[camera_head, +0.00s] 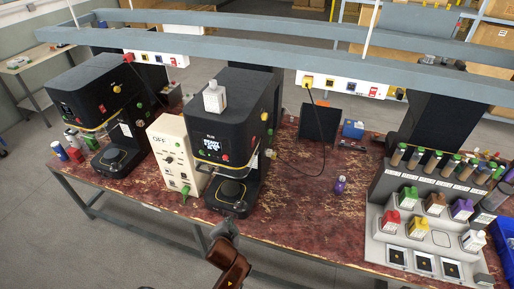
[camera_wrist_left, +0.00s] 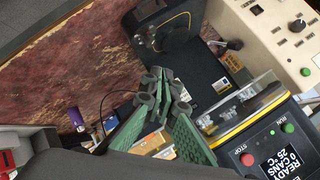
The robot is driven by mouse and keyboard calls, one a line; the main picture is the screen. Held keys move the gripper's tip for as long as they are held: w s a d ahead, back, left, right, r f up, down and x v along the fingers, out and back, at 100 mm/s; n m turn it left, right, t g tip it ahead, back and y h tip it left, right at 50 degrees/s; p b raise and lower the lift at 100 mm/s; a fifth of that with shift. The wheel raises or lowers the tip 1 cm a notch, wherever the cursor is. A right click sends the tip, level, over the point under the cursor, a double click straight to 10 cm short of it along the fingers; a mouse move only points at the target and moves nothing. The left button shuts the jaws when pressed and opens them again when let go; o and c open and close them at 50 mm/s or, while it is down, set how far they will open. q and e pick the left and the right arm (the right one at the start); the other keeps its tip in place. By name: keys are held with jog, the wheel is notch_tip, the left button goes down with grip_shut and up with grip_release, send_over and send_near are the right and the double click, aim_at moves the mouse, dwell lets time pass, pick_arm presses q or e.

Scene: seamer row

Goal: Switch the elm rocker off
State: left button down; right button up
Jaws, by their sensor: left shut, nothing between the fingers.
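My left gripper (camera_head: 224,232) is at the front edge of the table, in front of the middle seamer (camera_head: 238,115), and apart from it. In the left wrist view its green fingers (camera_wrist_left: 160,85) are shut and empty. Red rocker-like switches show on the right power strip (camera_head: 341,84) and on the left power strip (camera_head: 158,58). Which one is the elm rocker I cannot tell, as the labels are too small. The middle seamer's screen reads READY, 0 CANS, 25 °C in the left wrist view (camera_wrist_left: 290,153). My right gripper is not in view.
A second seamer (camera_head: 92,95) stands at the left, with a cream control box (camera_head: 171,150) marked OFF between the two. A grey rack (camera_head: 378,220) of bottles stands at the right. Grey beams cross above.

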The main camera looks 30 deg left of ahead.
pick_arm(q)
jog(key=w+d+r+m+t+y, duration=0.1)
jog(key=w+d+r+m+t, duration=0.2)
jog(key=w+r, duration=0.5)
jog(key=w+d+r+m+t+y, duration=0.1)
jog(key=w+d+r+m+t, duration=0.2)
jog(key=w+r+m, duration=0.3)
jog(key=w+r+t, duration=0.1)
jog(key=w+r, duration=0.2)
jog(key=r, duration=0.3)
jog(key=shift+w+t+y, duration=0.3)
jog(key=shift+y, duration=0.1)
jog(key=shift+w+r, duration=0.1)
jog(key=shift+w, duration=0.05)
jog(key=w+a+p, duration=0.3)
jog(key=w+a, duration=0.4)
jog(key=a, duration=0.1)
jog(key=shift+w+a+r, duration=0.25)
jog(key=shift+w+r, duration=0.1)
